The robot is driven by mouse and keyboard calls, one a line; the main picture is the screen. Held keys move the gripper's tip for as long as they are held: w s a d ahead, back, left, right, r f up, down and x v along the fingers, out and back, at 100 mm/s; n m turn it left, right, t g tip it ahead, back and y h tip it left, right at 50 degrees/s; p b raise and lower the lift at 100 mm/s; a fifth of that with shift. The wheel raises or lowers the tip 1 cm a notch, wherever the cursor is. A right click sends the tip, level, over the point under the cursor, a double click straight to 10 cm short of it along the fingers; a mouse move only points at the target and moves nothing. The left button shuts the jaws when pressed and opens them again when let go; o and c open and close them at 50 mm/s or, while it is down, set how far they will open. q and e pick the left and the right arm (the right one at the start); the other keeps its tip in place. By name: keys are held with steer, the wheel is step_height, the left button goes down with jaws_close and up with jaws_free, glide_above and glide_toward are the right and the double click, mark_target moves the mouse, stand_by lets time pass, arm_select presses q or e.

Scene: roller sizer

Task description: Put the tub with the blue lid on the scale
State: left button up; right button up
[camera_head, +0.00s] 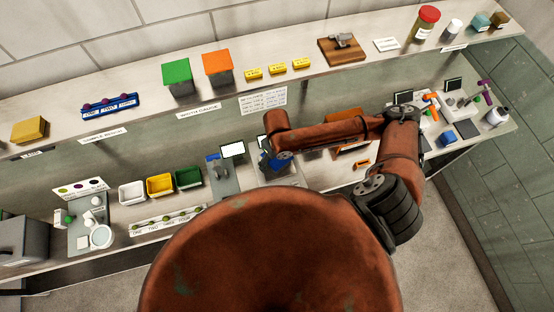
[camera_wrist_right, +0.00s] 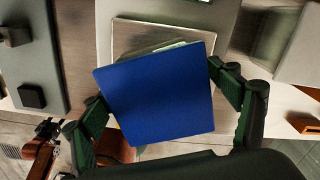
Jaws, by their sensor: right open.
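The tub with the blue lid shows in the right wrist view (camera_wrist_right: 160,95), its square lid facing the camera and its walls mostly hidden. It sits over the pale square plate of the scale (camera_wrist_right: 128,32); whether it rests flat there is hard to tell. My right gripper (camera_wrist_right: 158,88) is open, with one finger on each side of the tub, close to its edges. In the head view the blue lid (camera_head: 271,163) is partly covered by my right gripper (camera_head: 277,157). The scale (camera_head: 285,181) shows beneath.
A grey device (camera_head: 224,182) with a screen stands left of the scale. White, yellow and green bins (camera_head: 187,178) are further left. The upper shelf holds tubs with green (camera_head: 176,72) and orange (camera_head: 217,63) lids. An orange-brown tray (camera_head: 352,150) lies to the right.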

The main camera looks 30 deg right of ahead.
step_height(320, 180, up, 12)
steer(key=shift+r, duration=0.15)
stand_by(0.3)
